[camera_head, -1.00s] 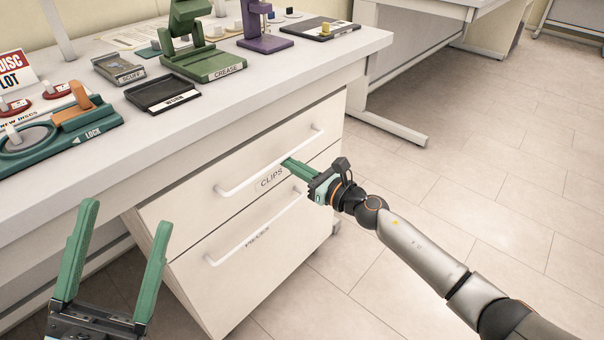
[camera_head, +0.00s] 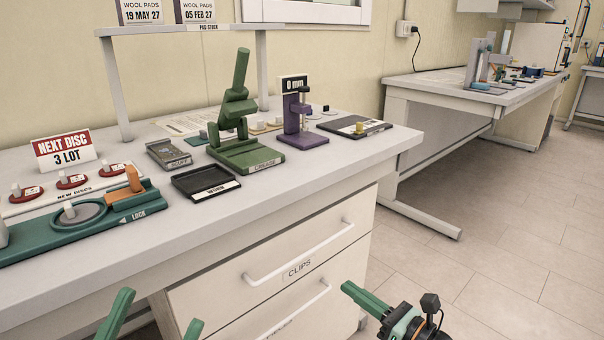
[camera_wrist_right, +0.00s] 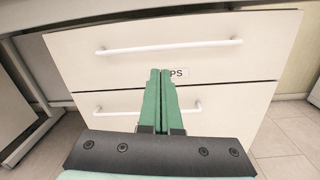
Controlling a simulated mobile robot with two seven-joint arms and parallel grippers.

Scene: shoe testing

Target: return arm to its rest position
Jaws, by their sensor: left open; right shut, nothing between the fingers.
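My right gripper (camera_head: 366,300) has green fingers and is at the lower right of the head view, in front of the drawer unit and apart from it. In the right wrist view its fingers (camera_wrist_right: 160,78) are shut together with nothing between them, pointing at the drawer fronts. My left gripper (camera_head: 158,318) is at the bottom left of the head view; its two green fingers stand apart, open and empty, and its base is cut off by the frame. The upper drawer (camera_head: 235,290), labelled CLIPS, is closed, with a white bar handle (camera_head: 300,250).
The workbench (camera_head: 330,165) holds a green crease device (camera_head: 240,150), a purple gauge (camera_head: 298,120), a black tray (camera_head: 205,182) and a teal lock fixture (camera_head: 110,215). A second bench (camera_head: 440,95) stands at the back right. The floor (camera_head: 500,270) at right is clear.

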